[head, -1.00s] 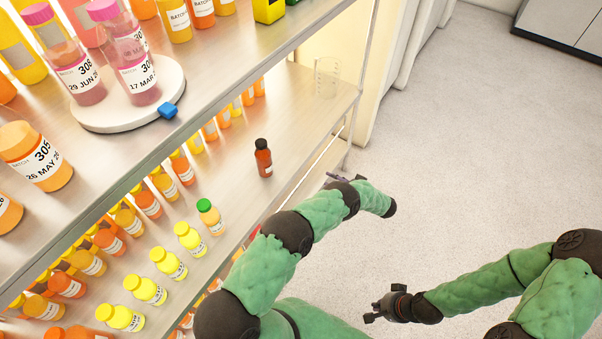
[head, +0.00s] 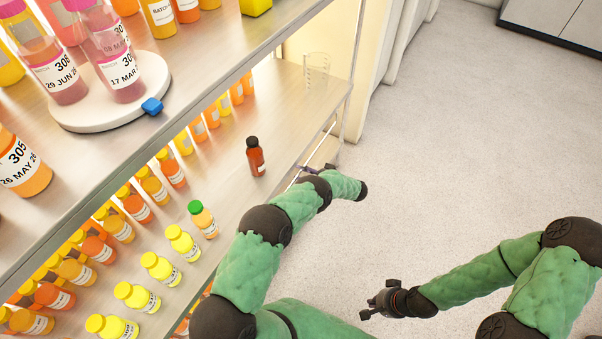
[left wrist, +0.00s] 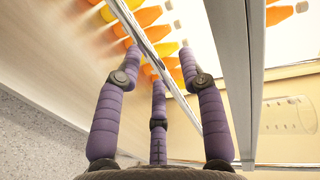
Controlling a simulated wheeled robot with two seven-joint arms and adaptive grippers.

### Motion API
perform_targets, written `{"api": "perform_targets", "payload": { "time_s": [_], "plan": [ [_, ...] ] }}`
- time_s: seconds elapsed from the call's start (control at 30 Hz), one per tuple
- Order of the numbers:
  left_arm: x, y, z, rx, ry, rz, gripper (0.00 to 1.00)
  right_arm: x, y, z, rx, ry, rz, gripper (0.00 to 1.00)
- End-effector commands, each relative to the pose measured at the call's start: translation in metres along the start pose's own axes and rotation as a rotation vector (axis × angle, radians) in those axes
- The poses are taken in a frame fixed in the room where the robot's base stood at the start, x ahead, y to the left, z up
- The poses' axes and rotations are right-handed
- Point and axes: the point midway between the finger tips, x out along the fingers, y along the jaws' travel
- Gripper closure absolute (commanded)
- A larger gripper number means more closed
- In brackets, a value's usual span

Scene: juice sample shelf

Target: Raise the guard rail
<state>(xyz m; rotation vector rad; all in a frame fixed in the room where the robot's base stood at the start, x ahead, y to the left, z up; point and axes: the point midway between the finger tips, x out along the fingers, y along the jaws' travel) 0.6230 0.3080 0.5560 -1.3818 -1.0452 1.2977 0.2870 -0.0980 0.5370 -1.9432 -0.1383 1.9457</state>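The guard rail (head: 318,143) is a thin metal bar along the front of the lower shelf in the head view. In the left wrist view a thin metal rail (left wrist: 152,52) runs diagonally between my fingers. My left gripper (head: 312,168) is at the shelf's front edge, mostly hidden behind its own arm in the head view. In the left wrist view its purple fingers (left wrist: 160,62) are spread apart around the rail; contact cannot be told. My right gripper (head: 368,306) is empty over the floor, with its fingers apart.
A dark red bottle (head: 256,158) and a green-capped bottle (head: 203,220) stand near the lower shelf's front, with rows of juice bottles behind. A clear beaker (head: 316,68) stands at the shelf's far end. The upper shelf holds a round white stand (head: 75,118). The floor at right is clear.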

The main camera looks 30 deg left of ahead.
Motion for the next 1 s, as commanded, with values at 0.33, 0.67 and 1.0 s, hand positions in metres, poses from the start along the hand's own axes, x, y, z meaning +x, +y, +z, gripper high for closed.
{"api": "perform_targets", "payload": {
  "time_s": [0.33, 0.67, 1.0],
  "plan": [
    [0.0080, -0.0007, -0.0003, -0.001, 0.001, 0.000, 0.60, 0.0015, 0.0005, -0.0001, 0.000, 0.000, 0.000, 1.00],
    [0.0078, -0.0005, -0.0002, -0.001, 0.001, 0.000, 1.00, 0.0015, 0.0005, -0.0001, 0.000, 0.000, 0.000, 1.00],
    [0.0036, -0.0016, -0.0002, 0.000, 0.001, 0.047, 1.00, -0.0042, -0.0015, 0.0001, 0.000, 0.000, 0.000, 1.00]
  ]
}}
